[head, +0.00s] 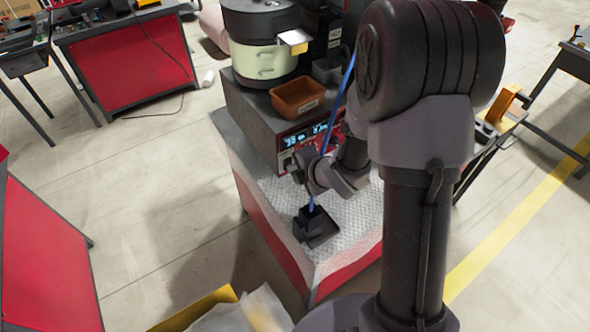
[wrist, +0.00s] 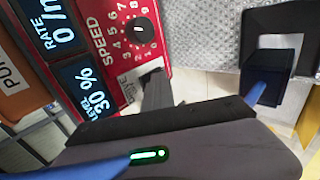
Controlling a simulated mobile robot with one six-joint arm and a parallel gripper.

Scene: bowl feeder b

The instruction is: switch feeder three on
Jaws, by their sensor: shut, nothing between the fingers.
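A bowl feeder with a dark and pale-green round bowl (head: 263,58) stands on a dark base (head: 243,105). Its red control panel (head: 284,143) is on the front. In the wrist view the panel (wrist: 112,12) shows a black SPEED knob (wrist: 141,31), a rate display reading 0/h (wrist: 50,30) and a level display reading 30% (wrist: 90,88). A pale plate (wrist: 142,77) below the knob is partly covered by my gripper (wrist: 158,92). My gripper is shut and empty, close to the panel; contact cannot be told. It also shows in the head view (head: 297,165). No feeder number is readable.
An orange-brown bin (head: 297,97) sits on the feeder base. A dark holder (head: 318,229) with a blue rod stands on the textured tabletop (head: 352,218), near my gripper. Red workbenches (head: 128,62) stand at the left, with open floor between.

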